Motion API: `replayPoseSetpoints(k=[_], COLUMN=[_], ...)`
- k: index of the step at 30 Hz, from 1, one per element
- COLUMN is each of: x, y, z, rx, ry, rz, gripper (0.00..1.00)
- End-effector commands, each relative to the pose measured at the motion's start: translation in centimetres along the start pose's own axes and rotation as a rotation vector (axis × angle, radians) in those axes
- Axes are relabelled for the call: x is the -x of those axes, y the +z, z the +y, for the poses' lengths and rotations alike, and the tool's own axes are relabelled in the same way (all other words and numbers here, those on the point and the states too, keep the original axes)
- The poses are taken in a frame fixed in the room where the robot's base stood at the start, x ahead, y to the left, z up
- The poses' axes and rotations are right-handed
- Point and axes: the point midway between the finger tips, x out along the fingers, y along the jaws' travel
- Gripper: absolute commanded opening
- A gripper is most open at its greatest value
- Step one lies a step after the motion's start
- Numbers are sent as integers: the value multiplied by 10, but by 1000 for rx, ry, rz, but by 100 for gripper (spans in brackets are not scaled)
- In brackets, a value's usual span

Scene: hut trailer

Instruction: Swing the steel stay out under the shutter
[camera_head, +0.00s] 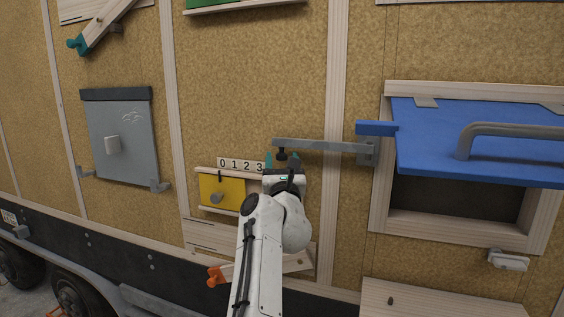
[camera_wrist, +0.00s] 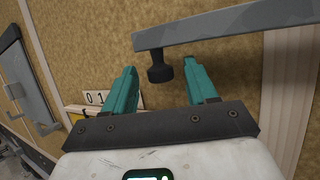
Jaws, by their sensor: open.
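The blue shutter (camera_head: 480,150) is hinged at the top of a wooden-framed opening at the right and is tilted outward, with a grey handle (camera_head: 510,130) on it. The steel stay (camera_head: 325,146) is a flat grey bar running left from a bracket at the frame's left side. A dark knob (camera_head: 282,154) hangs under its left end. In the wrist view the stay (camera_wrist: 230,27) crosses the top and the knob (camera_wrist: 159,68) shows ahead, between the finger lines. My gripper (camera_wrist: 163,75) has teal fingers spread apart, empty, one either side of the knob.
A yellow panel (camera_head: 235,190) with a grey knob and a number strip (camera_head: 240,164) sit left of my gripper. A grey hatch (camera_head: 122,140) is further left. An orange-ended wooden bar (camera_head: 222,274) lies below. A wooden post (camera_head: 337,80) runs behind the stay.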

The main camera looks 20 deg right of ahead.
Motion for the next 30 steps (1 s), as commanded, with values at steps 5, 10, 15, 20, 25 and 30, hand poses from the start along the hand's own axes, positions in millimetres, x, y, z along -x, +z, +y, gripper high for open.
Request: replayPoseSetpoints(k=[5,10,15,20,25,30], x=[0,0,0,0,0,0], y=[0,0,0,0,0,0], z=[0,0,0,0,0,0], rx=[0,0,0,0,0,-1], ry=[0,0,0,0,0,3], rz=[0,0,0,0,0,0], gripper=[46,29,13,0,0,0])
